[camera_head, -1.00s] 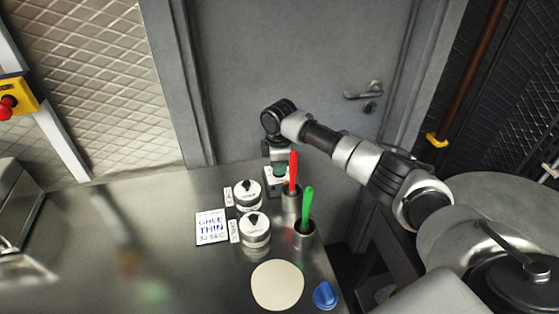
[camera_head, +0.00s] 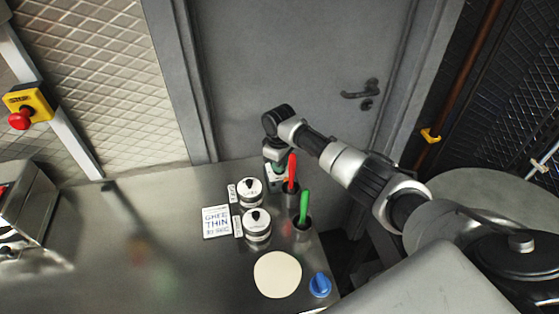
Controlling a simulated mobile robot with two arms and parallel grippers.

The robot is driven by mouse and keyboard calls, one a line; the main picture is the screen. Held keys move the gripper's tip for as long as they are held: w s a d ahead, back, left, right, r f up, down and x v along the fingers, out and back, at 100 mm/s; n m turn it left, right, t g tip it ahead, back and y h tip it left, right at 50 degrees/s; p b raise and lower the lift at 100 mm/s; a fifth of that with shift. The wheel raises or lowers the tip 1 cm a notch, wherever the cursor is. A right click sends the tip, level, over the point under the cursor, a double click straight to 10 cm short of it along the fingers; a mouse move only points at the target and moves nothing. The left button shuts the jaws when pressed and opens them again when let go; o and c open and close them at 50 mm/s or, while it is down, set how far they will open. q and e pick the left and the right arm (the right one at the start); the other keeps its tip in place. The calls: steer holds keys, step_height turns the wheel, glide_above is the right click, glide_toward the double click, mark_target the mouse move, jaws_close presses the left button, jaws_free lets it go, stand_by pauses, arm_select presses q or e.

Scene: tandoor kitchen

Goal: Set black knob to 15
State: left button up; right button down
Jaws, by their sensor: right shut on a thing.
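Two round white dials with black pointer knobs stand on the steel counter, a rear one (camera_head: 250,187) and a front one (camera_head: 257,217). Small label cards stand at their left; the numbers are too small to read. My right gripper (camera_head: 277,170) points down behind the red-handled tool, at the back of the counter. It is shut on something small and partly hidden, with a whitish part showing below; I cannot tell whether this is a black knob. It is apart from both visible dials. My left gripper is not in view.
A GHEE THIN card (camera_head: 216,223) lies left of the dials. Red-handled (camera_head: 292,171) and green-handled (camera_head: 304,206) tools stand in cups close on the right. A pale disc (camera_head: 277,275) and a blue knob-like thing (camera_head: 320,285) are in front. The counter's left is mostly clear.

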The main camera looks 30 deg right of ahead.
steer(key=shift+w+r, duration=0.1)
stand_by(0.3)
steer(key=c, duration=1.1)
jaws_free()
steer(key=shift+c, duration=0.2)
step_height(320, 180, up, 11)
steer(key=b, duration=0.2)
